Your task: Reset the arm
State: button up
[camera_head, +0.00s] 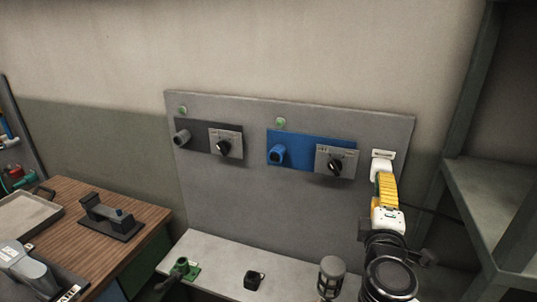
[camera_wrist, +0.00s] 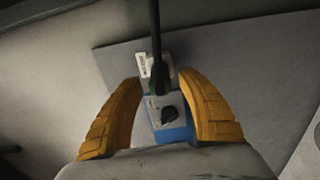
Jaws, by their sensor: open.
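My gripper (camera_head: 384,178) is raised in front of the right edge of the grey upright panel (camera_head: 260,190), its yellow fingers pointing upward in the head view. In the wrist view my gripper (camera_wrist: 160,82) has its two yellow fingers spread, with no object seen gripped. Between them show a plate with a dark knob (camera_wrist: 169,114) and part of a blue plate (camera_wrist: 176,134). A dark rod or cable with a greenish end crosses the view there; its distance is unclear. A white labelled piece (camera_head: 382,155) shows just above the fingers.
The panel carries a dark station (camera_head: 195,137) and a blue station (camera_head: 305,144), each with a knob. A grey ledge (camera_head: 222,270) below holds several small items. A wooden desk (camera_head: 66,215) stands left; grey shelving (camera_head: 490,185) stands close on the right.

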jog(key=v, duration=0.7)
jog(key=s+d+f+m+g+b, duration=0.1)
jog(key=s+d+f+m+g, duration=0.15)
jog(key=f+m, duration=0.2)
jog(key=s+d+f+m+g+b, duration=0.1)
jog(key=f+m+g, duration=0.3)
jog(key=f, duration=0.1)
jog(key=s+a+f+m+g+y+b, duration=0.1)
jog(key=s+a+f+m+g+y, duration=0.2)
jog(key=a, duration=0.5)
jog(key=s+f+m+y, duration=0.1)
jog(key=s+m+y, duration=0.1)
jog(key=y, duration=0.1)
jog(key=shift+s+f, duration=0.15)
jog(key=shift+s, duration=0.15)
jog(key=shift+m, duration=0.25)
